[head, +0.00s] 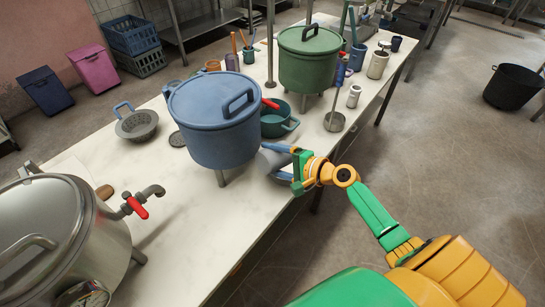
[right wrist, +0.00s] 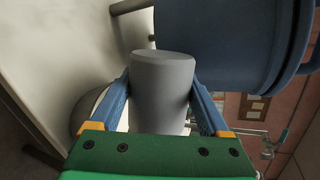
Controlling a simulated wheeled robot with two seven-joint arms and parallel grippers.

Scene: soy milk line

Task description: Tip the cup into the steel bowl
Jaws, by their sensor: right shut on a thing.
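My right gripper (head: 283,162) is shut on a plain grey cup (head: 268,161), beside the blue pot at the table's front edge. In the right wrist view the cup (right wrist: 163,95) sits between the two blue fingers (right wrist: 163,98). In the head view the cup looks tilted well over; its contents cannot be seen. A pale grey rounded rim (right wrist: 87,108) behind the cup, at the left of the right wrist view, looks like the steel bowl. The cup and fingers hide much of it. I cannot tell whether the cup touches it. My left gripper is out of view.
The blue pot (head: 215,130) on legs stands close beside the cup. Behind are a teal pot (head: 275,122) and a green pot (head: 309,62). A steel tank with a red-handled tap (head: 135,205) is at the left. The front-left tabletop (head: 190,225) is clear.

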